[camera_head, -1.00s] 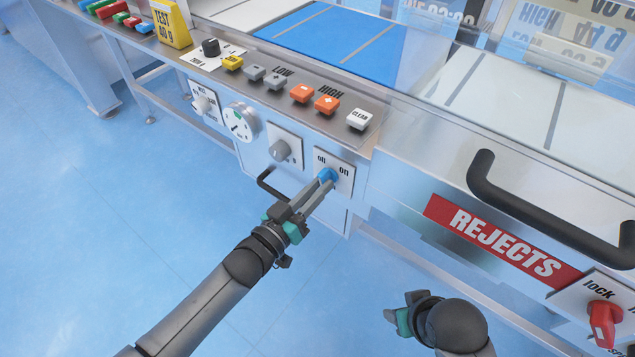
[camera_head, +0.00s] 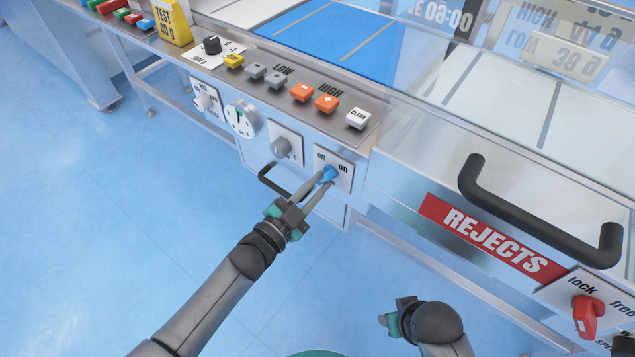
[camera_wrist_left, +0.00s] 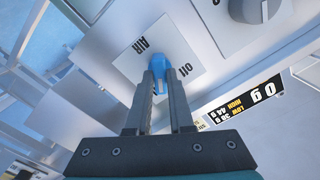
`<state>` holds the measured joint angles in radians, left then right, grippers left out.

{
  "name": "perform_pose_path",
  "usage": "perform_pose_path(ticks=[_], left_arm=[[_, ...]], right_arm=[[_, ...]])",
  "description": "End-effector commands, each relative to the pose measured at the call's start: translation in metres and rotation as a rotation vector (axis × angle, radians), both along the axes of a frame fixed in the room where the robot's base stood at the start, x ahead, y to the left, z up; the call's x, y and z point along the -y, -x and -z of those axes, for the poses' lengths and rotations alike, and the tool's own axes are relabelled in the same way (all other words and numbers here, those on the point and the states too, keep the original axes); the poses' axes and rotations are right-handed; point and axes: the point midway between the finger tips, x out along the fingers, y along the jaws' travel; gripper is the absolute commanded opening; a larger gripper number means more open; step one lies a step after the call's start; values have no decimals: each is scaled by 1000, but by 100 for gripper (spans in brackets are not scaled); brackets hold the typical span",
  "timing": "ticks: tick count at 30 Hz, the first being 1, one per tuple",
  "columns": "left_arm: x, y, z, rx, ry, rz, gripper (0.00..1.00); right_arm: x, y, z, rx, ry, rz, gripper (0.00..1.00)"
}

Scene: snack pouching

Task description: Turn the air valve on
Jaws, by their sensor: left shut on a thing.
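The air valve is a blue knob (camera_head: 328,174) on a white plate (camera_head: 345,184) marked "off" and "on", low on the machine's front panel.
A round gauge (camera_head: 241,119) and a grey knob (camera_head: 281,147) sit left of the valve. A row of buttons (camera_head: 301,92) lies above. A black handle (camera_head: 535,215), a red "REJECTS" sign (camera_head: 490,240) and a red lock knob (camera_head: 586,314) are at right. A dark handle (camera_head: 272,182) is close to my left fingers.

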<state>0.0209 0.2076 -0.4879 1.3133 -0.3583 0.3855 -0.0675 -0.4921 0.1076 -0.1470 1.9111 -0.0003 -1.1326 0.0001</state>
Motion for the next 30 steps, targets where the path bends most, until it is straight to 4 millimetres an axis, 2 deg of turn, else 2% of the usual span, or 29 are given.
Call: perform_pose_path(ticks=[12,28,29,30], left_arm=[[0,0,0,108,-147,1,0],[0,0,0,122,-169,1,0],[0,0,0,122,-169,1,21],[0,0,0,122,-169,1,26]], right_arm=[[-1,0,2,1,-1,0,50],[0,1,3,-5,0,0,50],[0,1,3,-5,0,0,50],[0,1,3,-5,0,0,50]])
